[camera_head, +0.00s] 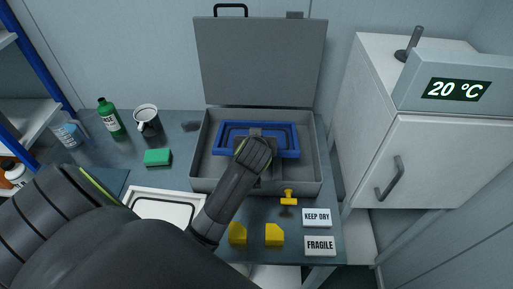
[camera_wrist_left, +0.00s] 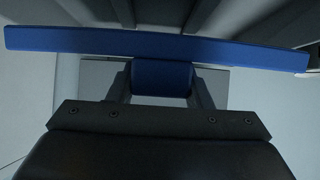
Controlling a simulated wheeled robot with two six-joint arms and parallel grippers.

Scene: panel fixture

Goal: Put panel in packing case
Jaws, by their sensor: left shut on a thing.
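The panel (camera_head: 288,128) is a blue rectangular frame. It is over or inside the open grey packing case (camera_head: 198,170); I cannot tell whether it touches the case floor. My left gripper (camera_head: 256,136) reaches over the case's front edge and is shut on the near side of the panel. In the left wrist view the panel (camera_wrist_left: 80,40) spans the picture, with a blue part of it between the fingers of the left gripper (camera_wrist_left: 162,80). The wrist hides part of the panel. My right gripper is not in view.
The case lid (camera_head: 262,62) stands open at the back. A white tray (camera_head: 150,192), green sponge (camera_head: 158,157), mug (camera_head: 146,118) and green bottle (camera_head: 110,118) are left of the case. Yellow blocks (camera_head: 274,235), a stamp-like yellow piece (camera_head: 289,197) and label cards (camera_head: 317,217) are in front. A white cabinet (camera_head: 440,160) stands right.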

